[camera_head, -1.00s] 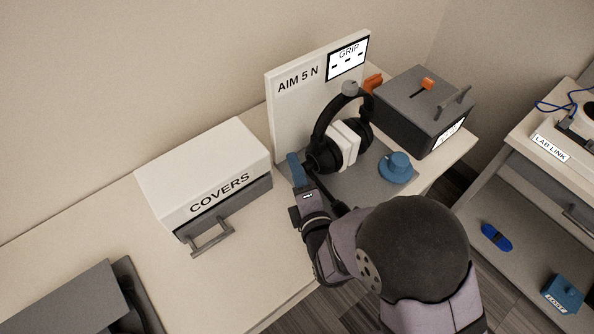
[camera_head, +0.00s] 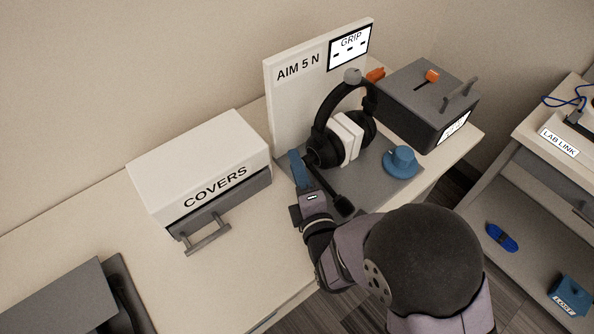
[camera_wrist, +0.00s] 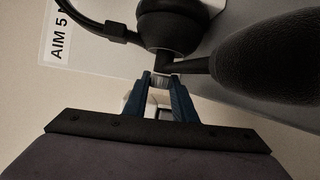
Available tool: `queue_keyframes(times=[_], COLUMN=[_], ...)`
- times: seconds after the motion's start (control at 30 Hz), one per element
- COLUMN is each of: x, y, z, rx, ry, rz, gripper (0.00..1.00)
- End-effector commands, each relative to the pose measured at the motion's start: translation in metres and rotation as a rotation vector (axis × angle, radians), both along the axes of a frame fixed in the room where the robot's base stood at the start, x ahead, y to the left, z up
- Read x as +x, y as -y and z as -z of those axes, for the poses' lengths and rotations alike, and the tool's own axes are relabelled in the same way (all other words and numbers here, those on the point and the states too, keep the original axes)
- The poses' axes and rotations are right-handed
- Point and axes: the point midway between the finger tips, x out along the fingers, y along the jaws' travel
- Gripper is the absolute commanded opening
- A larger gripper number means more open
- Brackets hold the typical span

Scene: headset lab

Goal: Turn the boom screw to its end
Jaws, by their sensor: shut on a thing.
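The black headset (camera_head: 322,125) stands against a white "AIM 5 N" panel (camera_head: 290,105), with a white block (camera_head: 347,138) between its ear cups. Its mic boom (camera_head: 326,186) runs from the near ear cup to a dark foam tip (camera_head: 344,206); this foam looms large in the wrist view (camera_wrist: 265,55). My gripper (camera_head: 297,160) is at the near ear cup, by the root of the boom. In the wrist view its blue fingertips (camera_wrist: 160,79) are shut on the small grey boom screw (camera_wrist: 160,83). The fingers hide the screw in the head view.
A "COVERS" box (camera_head: 195,165) with a handled drawer stands left of the panel. A blue round knob-like thing (camera_head: 402,161) sits right of the headset on a grey base (camera_head: 375,185). A dark grey box (camera_head: 425,100) with an orange slider stands behind it.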

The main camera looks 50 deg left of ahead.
Motion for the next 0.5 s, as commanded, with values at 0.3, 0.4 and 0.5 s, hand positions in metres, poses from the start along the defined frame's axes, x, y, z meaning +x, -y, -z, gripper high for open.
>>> queue_keyframes(times=[0.3,0.4,0.5], x=[0.0001,0.0000,0.0000], y=[0.0000,0.0000,0.0000], z=[-0.0011,-0.0010,-0.0008], rx=[0.001,0.001,0.001], ry=[0.003,0.002,0.001], rz=[0.000,0.000,0.000], gripper=[0.31,0.43,0.43])
